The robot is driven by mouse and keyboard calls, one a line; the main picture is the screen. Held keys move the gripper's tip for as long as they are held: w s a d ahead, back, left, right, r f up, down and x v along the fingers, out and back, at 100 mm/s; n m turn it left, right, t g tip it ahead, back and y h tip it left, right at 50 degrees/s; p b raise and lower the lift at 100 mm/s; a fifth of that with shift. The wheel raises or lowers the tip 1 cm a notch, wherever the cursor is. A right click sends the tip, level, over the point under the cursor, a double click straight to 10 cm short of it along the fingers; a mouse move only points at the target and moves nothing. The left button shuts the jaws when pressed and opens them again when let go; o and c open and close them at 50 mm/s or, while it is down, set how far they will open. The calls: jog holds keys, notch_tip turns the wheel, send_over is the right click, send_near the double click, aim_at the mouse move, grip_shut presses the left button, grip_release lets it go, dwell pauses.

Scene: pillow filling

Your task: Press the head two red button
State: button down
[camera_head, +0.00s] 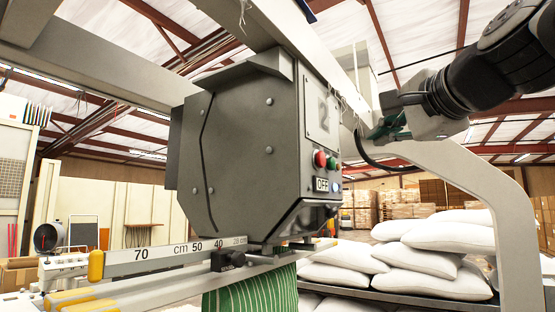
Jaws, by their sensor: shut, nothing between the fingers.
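The grey machine head (240,150) hangs from a beam in the middle of the view. Its front panel faces right and bears a plate marked 2 (323,108). The red button (320,159) is below that plate, with a green button (331,163) just to its right. A display reading OFF (321,185) is under the red button. My gripper (372,133) is at the end of my black arm, to the right of the panel and a little higher than the red button. It is shut and empty, and appears apart from the button. Its fingertips are small and partly unclear.
A pale frame post (515,230) curves down at the right. A ruler rail (175,252) runs under the head, with green striped fabric (255,298) below it. White pillows (430,255) are stacked at the right. Overhead beams run close above the head.

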send_near(321, 160)
jog(key=w+d, duration=0.5)
jog(key=shift+w+a+f+p, duration=0.2)
jog(key=shift+w+a+p, duration=1)
jog(key=shift+w+a, duration=0.3)
